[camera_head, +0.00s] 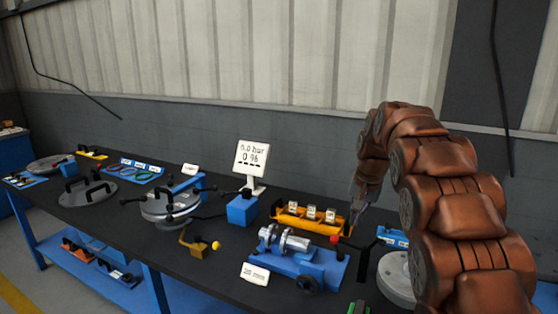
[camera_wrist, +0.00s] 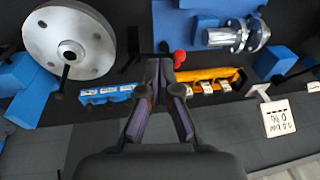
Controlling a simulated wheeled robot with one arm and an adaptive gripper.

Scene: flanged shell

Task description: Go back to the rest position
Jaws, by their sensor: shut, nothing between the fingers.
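My arm rises at the right of the head view and bends down to my gripper (camera_head: 358,212), which hangs above the back right part of the bench. In the wrist view my gripper (camera_wrist: 160,70) has its fingers together with nothing between them. A red knob (camera_wrist: 179,57) appears just beyond the fingertips; it also shows in the head view (camera_head: 335,239). I cannot tell whether the fingers touch anything below.
The dark bench (camera_head: 120,225) is crowded: an orange tray (camera_head: 296,227), a blue fixture with a metal flanged shell (camera_head: 283,240), a grey disc (camera_head: 394,275), a display sign (camera_head: 251,158), a blue box (camera_head: 242,209) and a round lidded vessel (camera_head: 165,207). A wall stands behind.

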